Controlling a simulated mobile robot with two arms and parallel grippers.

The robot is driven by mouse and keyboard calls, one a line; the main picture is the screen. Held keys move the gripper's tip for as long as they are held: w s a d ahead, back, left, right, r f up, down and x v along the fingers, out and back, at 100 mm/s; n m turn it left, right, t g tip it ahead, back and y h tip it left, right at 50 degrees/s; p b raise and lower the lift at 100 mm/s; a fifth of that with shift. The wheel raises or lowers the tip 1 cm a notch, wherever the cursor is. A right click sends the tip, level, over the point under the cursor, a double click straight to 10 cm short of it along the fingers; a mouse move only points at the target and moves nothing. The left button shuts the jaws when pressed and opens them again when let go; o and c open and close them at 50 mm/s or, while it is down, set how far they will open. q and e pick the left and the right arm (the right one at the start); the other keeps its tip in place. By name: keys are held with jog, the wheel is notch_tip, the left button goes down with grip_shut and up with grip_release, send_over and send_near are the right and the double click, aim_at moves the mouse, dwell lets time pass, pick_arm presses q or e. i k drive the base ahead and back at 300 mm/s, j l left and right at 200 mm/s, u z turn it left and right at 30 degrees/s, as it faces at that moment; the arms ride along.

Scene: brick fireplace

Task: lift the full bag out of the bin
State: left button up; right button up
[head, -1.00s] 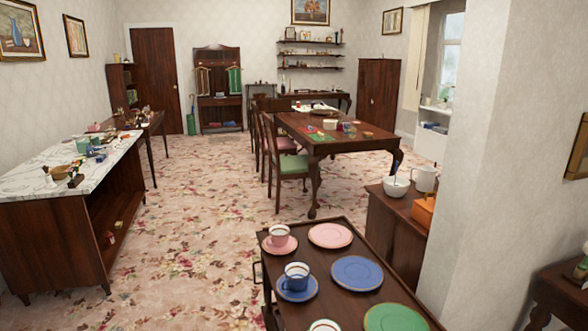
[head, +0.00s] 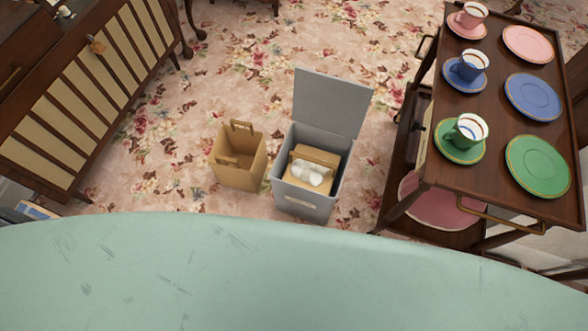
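A grey bin (head: 303,203) stands on the carpet near the middle of the head view, its lid (head: 331,103) raised at the back. Inside it is a brown paper bag (head: 318,156) with white crumpled-looking contents (head: 309,173) at its top. The lower part of this bag is hidden by the bin walls. A second brown paper bag (head: 238,163) stands upright on the carpet just left of the bin, with its handles up; it looks empty. Neither of my grippers shows in the head view.
A dark wooden trolley (head: 430,187) with cups, saucers and plates stands right of the bin. A slatted wooden piece of furniture (head: 92,85) stands at left. Flowered carpet (head: 240,65) lies clear behind the bin. My own pale green surface fills the bottom.

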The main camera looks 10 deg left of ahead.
aim_at(311, 168)
jog(key=u, duration=0.15)
jog(key=i+j+z, duration=0.2)
jog(key=j, duration=0.25)
jog(key=i+j+z, duration=0.15)
jog(key=j, duration=0.35)
jog(key=j+z, duration=0.2)
jog(key=j, duration=0.25)
